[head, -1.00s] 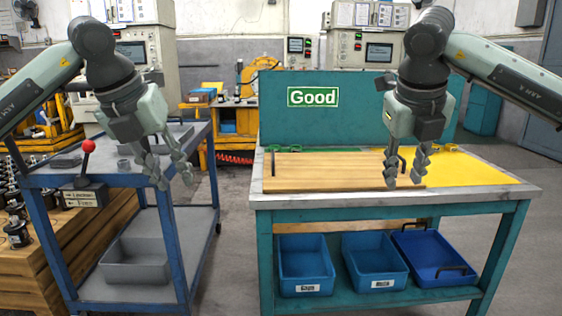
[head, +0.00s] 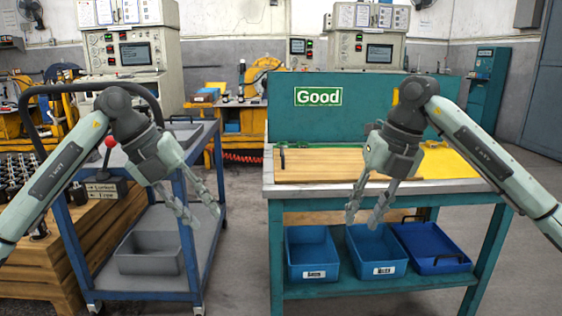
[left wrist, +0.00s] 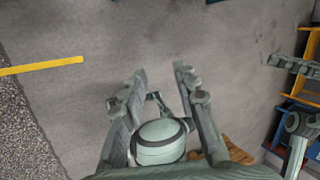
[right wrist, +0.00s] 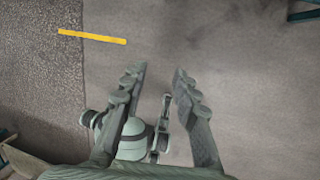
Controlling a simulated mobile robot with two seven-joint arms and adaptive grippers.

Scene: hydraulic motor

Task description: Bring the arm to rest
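My left gripper (head: 200,217) hangs in front of the blue trolley in the head view, fingers pointing down and to the right. In the left wrist view its two fingers (left wrist: 159,82) stand apart with only floor between their tips. My right gripper (head: 360,220) hangs in front of the workbench in the head view, fingers pointing down and to the left. In the right wrist view its fingers (right wrist: 160,80) are apart and empty above bare floor.
The teal workbench (head: 293,191) carries a wooden board (head: 318,166), with blue bins (head: 313,250) on its lower shelf. The blue trolley (head: 187,236) holds a grey bin (head: 150,260) below. A wooden stand (head: 100,235) is at left. The floor between trolley and bench is clear.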

